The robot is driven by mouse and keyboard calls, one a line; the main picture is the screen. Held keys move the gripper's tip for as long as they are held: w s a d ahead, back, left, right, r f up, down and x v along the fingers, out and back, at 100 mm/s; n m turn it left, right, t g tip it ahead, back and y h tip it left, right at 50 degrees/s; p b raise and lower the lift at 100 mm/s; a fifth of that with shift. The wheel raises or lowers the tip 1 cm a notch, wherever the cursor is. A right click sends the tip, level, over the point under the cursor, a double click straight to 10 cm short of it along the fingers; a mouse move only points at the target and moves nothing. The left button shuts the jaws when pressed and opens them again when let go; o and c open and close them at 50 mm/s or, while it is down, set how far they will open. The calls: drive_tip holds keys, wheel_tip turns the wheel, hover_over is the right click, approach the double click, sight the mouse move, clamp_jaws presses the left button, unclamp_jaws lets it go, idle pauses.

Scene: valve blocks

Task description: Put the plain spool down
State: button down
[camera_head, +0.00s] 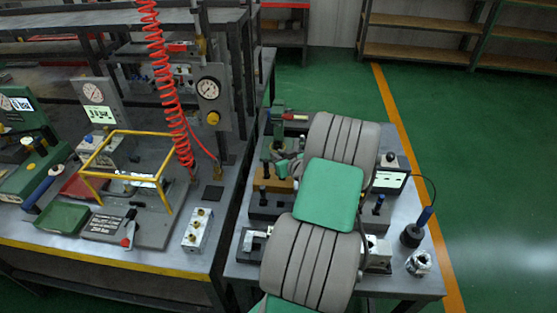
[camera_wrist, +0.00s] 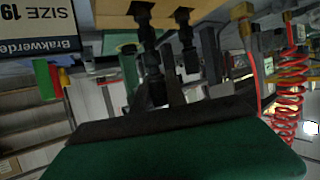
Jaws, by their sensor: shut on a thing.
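My gripper (camera_wrist: 160,82) is shut on a dark, slim part, which I take to be the plain spool (camera_wrist: 153,88). In the wrist view it is held close to a wooden block (camera_wrist: 110,10). Dark stepped parts (camera_wrist: 143,14) stand at that block. I cannot tell whether the held spool touches the block or its neighbours. In the head view the wooden block (camera_head: 273,184) shows on the right-hand table, left of my arm. My arm hides much of the table's middle, and the spool cannot be made out there.
A red coiled hose (camera_head: 165,80) hangs over the left bench (camera_head: 100,250). Open green floor lies right.

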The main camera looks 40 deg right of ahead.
drive_tip(key=shift+f, duration=1.25)
drive_tip(key=c, duration=1.3)
unclamp_jaws()
drive_tip(key=shift+f, duration=0.1)
drive_tip(key=shift+c, duration=0.2)
